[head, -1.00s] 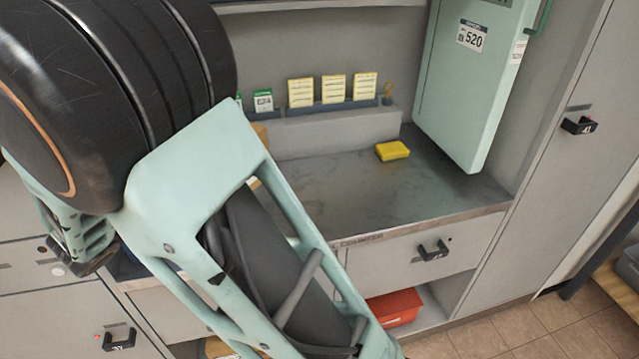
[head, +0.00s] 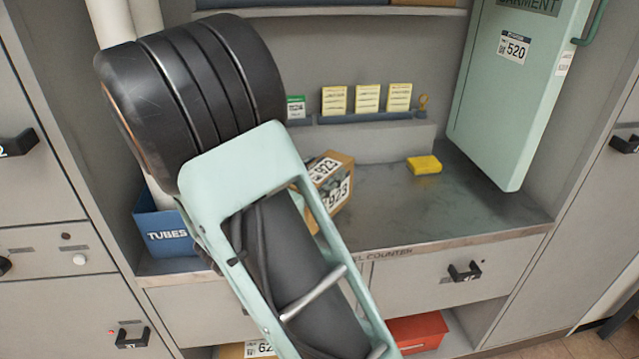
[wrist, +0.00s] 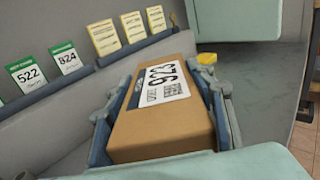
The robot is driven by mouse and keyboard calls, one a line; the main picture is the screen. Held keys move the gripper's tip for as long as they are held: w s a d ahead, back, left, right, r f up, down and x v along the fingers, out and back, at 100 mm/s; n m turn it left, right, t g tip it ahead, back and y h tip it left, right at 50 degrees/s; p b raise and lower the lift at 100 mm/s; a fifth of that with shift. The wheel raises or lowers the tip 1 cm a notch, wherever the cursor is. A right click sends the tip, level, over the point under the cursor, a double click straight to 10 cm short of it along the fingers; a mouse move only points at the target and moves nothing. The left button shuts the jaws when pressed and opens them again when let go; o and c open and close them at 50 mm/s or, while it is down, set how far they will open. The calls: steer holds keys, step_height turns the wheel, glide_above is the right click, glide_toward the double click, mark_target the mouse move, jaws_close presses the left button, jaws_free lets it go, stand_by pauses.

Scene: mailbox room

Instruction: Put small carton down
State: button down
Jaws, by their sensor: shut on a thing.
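The small carton (wrist: 165,125) is a brown cardboard box with a white "923" label on top. My gripper (wrist: 167,88) is shut on it, one finger along each long side. In the head view the carton (head: 334,188) shows partly behind my arm, over the left part of the grey counter (head: 385,205). I cannot tell whether its underside touches the counter.
A yellow block (head: 424,165) lies on the counter to the right. A blue tubes bin (head: 165,235) is at the left. Several cards (head: 367,98) stand on the back ledge. The counter's middle is clear.

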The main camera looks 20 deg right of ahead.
steer(key=shift+a+f, duration=0.1)
steer(key=shift+f, duration=0.95)
steer(key=shift+f+b, duration=0.2)
steer(key=shift+b, duration=0.1)
steer(key=c, duration=0.9)
jaws_free()
steer(key=shift+r, duration=0.25)
steer(key=p+v, duration=0.2)
steer(key=v, duration=1)
